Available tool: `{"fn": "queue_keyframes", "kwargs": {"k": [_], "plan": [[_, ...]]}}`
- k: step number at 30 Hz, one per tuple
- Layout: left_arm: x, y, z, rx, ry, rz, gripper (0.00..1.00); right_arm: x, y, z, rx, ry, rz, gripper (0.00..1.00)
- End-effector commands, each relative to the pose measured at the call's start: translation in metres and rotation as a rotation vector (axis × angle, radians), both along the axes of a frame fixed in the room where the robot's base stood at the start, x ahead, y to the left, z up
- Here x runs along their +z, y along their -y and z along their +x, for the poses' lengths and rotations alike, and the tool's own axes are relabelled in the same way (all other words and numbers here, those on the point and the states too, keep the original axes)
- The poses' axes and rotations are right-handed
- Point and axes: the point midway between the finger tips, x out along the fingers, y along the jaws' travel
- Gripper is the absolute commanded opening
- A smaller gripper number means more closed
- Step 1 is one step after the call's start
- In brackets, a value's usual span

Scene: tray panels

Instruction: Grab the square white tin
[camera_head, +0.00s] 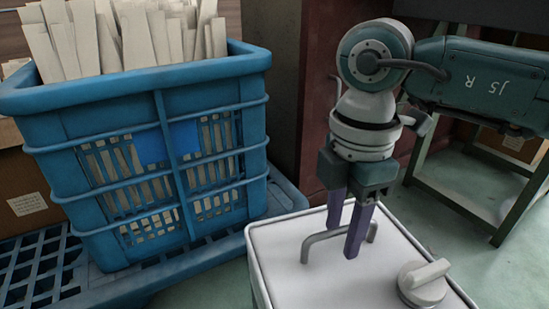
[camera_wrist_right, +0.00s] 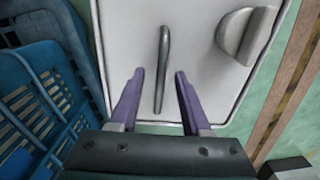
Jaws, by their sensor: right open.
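The square white tin (camera_head: 300,277) stands at the bottom centre-right of the head view, its top facing up. It has a grey bar handle (camera_head: 322,237) and a round grey knob (camera_head: 423,283) on its top. My right gripper (camera_head: 345,238) points down over the tin, with its purple fingers on either side of the handle. In the right wrist view, the open fingers (camera_wrist_right: 160,75) flank the near part of the handle (camera_wrist_right: 163,62), with a gap on each side. The knob (camera_wrist_right: 245,35) lies to the right there. My left gripper is not in view.
A blue crate (camera_head: 165,190) full of pale slats stands left of the tin on a blue pallet (camera_head: 35,275). A dark red post (camera_head: 315,90) rises behind. A green metal stand (camera_head: 470,200) is at the right, with green floor (camera_head: 455,180) around it.

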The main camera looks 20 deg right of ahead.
Motion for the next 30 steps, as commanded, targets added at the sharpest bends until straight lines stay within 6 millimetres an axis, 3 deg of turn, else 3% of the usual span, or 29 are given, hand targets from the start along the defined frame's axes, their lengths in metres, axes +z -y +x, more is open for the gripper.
{"fn": "queue_keyframes", "kwargs": {"k": [1, 8, 21, 30], "plan": [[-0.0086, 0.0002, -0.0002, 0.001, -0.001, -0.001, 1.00, -0.0094, -0.0001, 0.0001, 0.000, 0.000, 0.000, 0.47], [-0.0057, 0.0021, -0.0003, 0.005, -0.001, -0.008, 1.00, -0.0070, -0.0002, 0.0000, 0.001, 0.001, 0.000, 0.47], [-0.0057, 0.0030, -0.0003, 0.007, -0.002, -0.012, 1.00, -0.0070, -0.0003, -0.0001, 0.001, 0.000, 0.000, 0.00], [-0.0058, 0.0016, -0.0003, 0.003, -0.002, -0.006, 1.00, -0.0071, -0.0003, -0.0001, 0.001, 0.000, 0.000, 0.00]]}}
